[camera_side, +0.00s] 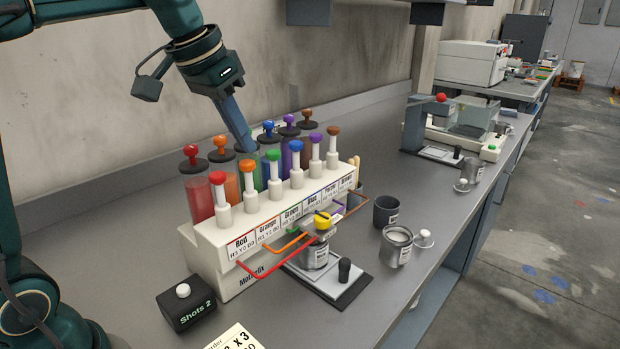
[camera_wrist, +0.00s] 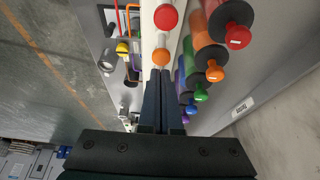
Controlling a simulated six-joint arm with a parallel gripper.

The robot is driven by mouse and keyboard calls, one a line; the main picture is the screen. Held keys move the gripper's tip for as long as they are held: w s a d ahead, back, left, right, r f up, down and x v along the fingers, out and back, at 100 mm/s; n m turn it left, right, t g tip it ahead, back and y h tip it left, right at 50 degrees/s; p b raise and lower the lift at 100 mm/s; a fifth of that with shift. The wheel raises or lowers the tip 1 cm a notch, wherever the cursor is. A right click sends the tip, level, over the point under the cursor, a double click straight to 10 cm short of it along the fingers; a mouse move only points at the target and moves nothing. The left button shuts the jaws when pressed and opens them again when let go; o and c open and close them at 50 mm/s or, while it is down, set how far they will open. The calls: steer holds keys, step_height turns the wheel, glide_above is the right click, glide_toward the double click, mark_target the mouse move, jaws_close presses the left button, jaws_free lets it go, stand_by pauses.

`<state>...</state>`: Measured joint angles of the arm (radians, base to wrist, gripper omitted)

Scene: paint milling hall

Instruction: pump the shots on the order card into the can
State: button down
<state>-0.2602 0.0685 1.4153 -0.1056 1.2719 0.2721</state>
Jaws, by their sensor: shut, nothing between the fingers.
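The dispenser (camera_side: 245,232) carries a row of pumps with coloured knobs and labels such as Red, Orange and Green. My gripper (camera_side: 248,150) is shut and empty, pointing down at the orange pump knob (camera_side: 247,166). In the wrist view its fingertips (camera_wrist: 160,72) are right by the orange knob (camera_wrist: 161,57); I cannot tell whether they touch. The red knob (camera_side: 217,177) is beside it. A metal can (camera_side: 316,257) stands on a small platform under the coloured spouts, partly hidden by a yellow-topped part (camera_side: 322,220). The order card (camera_side: 236,340) is cut off; "X 3" shows.
Tall colour cylinders (camera_side: 195,190) stand behind the pumps, close to the wall. A dark cup (camera_side: 386,211) and an open can of white paint (camera_side: 397,247) stand to the right. A scale-like device (camera_side: 440,140) is further back. Bench between is clear.

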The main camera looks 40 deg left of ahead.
mark_target(247, 161)
steer(key=shift+f, duration=0.1)
steer(key=shift+f, duration=1.6)
steer(key=shift+r, duration=1.7)
steer(key=shift+r, duration=2.5)
